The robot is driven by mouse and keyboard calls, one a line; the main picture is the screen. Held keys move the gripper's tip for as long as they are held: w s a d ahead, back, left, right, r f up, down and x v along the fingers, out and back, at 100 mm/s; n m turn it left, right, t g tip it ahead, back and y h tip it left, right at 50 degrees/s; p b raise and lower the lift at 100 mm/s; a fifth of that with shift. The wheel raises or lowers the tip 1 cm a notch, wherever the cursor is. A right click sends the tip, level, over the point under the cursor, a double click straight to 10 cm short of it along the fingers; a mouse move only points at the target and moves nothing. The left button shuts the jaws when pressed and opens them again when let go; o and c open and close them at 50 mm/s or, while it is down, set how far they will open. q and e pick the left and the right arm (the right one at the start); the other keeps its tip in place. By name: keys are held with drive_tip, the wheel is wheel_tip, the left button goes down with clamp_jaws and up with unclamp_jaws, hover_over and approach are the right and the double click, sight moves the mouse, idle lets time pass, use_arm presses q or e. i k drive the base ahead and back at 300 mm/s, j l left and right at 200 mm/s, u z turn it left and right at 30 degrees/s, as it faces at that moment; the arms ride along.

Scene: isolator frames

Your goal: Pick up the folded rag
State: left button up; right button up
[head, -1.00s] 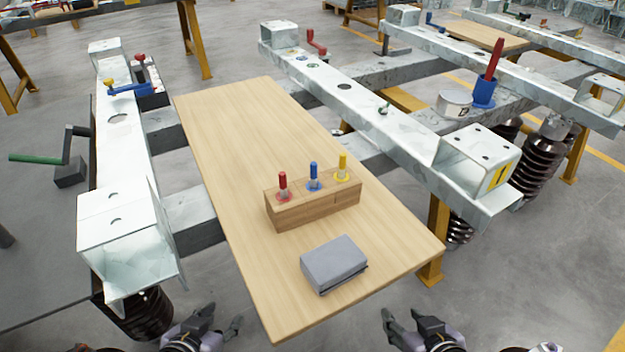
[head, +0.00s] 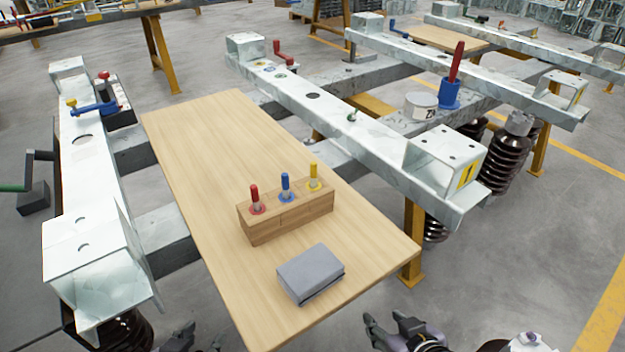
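The folded rag (head: 311,272) is a grey, flat, block-like bundle. It lies on the near end of the wooden board (head: 200,150), in front of a wooden block with three coloured tools. My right gripper (head: 390,316) is at the bottom edge, off the board's near right side, open and empty. My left gripper (head: 204,341) is at the bottom edge, left of the board's near corner, mostly cut off, with its fingertips apart. Neither gripper touches the rag.
The wooden block (head: 287,218) holds red, blue and yellow-handled tools behind the rag. Metal beams flank the board on the left (head: 88,185) and right (head: 330,112). A blue holder (head: 450,94) with a red tool and a white roll (head: 421,104) stand at right.

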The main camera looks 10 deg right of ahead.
sight(303, 276)
drive_tip(key=k, duration=0.5)
drive_tip(key=k+z, duration=0.1)
drive_tip(key=z, duration=1.4)
drive_tip(key=i+j+z, duration=0.15)
drive_tip(key=j, duration=0.2)
drive_tip(key=i+j+z, duration=0.15)
drive_tip(key=k+j, duration=0.3)
drive_tip(key=k, duration=0.15)
drive_tip(key=k+j, duration=0.25)
drive_tip(key=k, duration=0.15)
